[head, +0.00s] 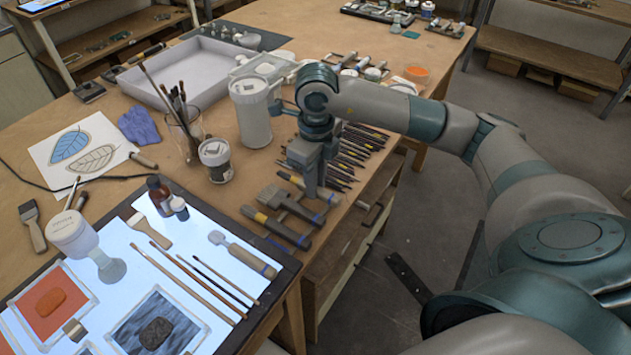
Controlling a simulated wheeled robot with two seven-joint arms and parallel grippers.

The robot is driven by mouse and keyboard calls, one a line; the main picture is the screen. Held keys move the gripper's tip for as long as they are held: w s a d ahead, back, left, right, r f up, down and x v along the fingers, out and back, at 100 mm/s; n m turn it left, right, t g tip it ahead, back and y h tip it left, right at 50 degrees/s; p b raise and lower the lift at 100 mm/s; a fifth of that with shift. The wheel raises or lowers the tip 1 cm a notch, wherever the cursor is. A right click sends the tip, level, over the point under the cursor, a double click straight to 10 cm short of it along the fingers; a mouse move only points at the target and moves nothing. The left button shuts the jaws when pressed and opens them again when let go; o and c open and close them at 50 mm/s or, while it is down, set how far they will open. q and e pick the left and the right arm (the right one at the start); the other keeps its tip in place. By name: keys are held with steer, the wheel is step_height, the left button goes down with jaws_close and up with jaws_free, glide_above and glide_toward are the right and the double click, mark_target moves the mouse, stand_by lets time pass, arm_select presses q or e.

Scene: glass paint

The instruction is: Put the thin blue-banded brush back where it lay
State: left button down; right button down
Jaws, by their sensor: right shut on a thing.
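My right gripper (312,188) points straight down over the right edge of the wooden table, by the row of tools. It is shut on the thin blue-banded brush (333,198), which lies low across the fingers at table level; its blue band shows just right of them. The fingers hide its middle part. I cannot tell whether the brush touches the table. My left gripper is not in view.
Thin dark tools (352,150) lie in a row just behind the gripper. Two wider blue-banded tools (290,205) lie in front. A white canister (250,112) and a white jar (215,160) stand to the left. A lit panel (185,240) holds several brushes.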

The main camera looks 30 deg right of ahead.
steer(key=shift+f+b, duration=0.3)
steer(key=shift+b, duration=0.15)
stand_by(0.6)
steer(key=c, duration=1.6)
jaws_free()
steer(key=shift+r, duration=0.1)
steer(key=shift+r, duration=0.5)
steer(key=shift+r+b, duration=1.25)
steer(key=shift+r, duration=6.85)
steer(key=shift+r, duration=0.15)
